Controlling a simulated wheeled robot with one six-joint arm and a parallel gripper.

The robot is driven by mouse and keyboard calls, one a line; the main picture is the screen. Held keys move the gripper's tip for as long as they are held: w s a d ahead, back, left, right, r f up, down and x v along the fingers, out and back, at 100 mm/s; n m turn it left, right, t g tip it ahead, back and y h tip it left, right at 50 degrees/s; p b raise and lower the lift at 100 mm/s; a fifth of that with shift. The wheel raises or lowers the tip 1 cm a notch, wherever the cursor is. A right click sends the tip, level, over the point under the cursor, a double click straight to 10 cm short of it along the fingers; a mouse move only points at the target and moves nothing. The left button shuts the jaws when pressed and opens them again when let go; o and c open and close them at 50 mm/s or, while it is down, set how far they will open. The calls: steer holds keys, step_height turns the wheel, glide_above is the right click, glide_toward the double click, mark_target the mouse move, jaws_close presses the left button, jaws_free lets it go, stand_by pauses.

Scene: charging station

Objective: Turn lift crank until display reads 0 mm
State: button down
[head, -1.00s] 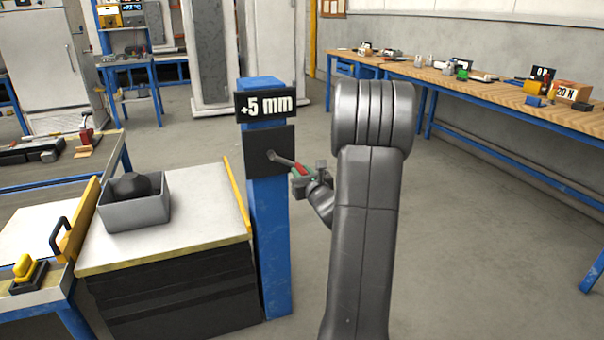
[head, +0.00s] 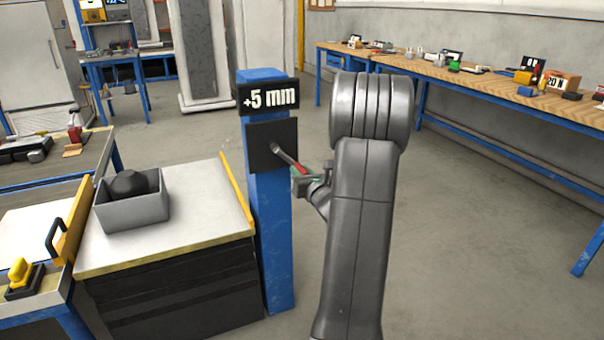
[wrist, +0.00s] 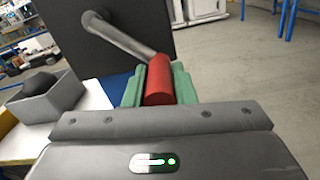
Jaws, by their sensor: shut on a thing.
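The lift crank has a grey arm (wrist: 118,36) and a red handle (wrist: 159,82). It comes out of a dark plate (head: 262,150) on a blue post (head: 272,230). The crank arm slants down to the right from its hub. The display (head: 268,95) on top of the post reads +5 mm. My gripper (head: 304,172) is shut on the red handle. In the wrist view its green finger pads (wrist: 160,90) sit on both sides of the handle. Part of the handle is hidden between the pads.
A table (head: 200,240) with a grey bin (head: 134,208) holding a dark lump stands left of the post. A yellow edge strip (head: 236,189) runs beside the post. A long workbench (head: 470,85) stands at the back right. The floor to the right is clear.

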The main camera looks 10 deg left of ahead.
steer(key=c, duration=1.2)
jaws_free()
steer(key=shift+a, duration=0.1)
steer(key=shift+s, duration=0.15)
steer(key=p+v, duration=0.1)
steer(key=v, duration=1.2)
steer(key=shift+s+d+p, duration=0.25)
steer(key=shift+d+p, duration=0.05)
steer(key=b+x, duration=0.1)
steer(key=x, duration=1.3)
steer(key=shift+b, duration=0.3)
steer(key=shift+d+r, duration=0.1)
steer(key=shift+s, duration=0.1)
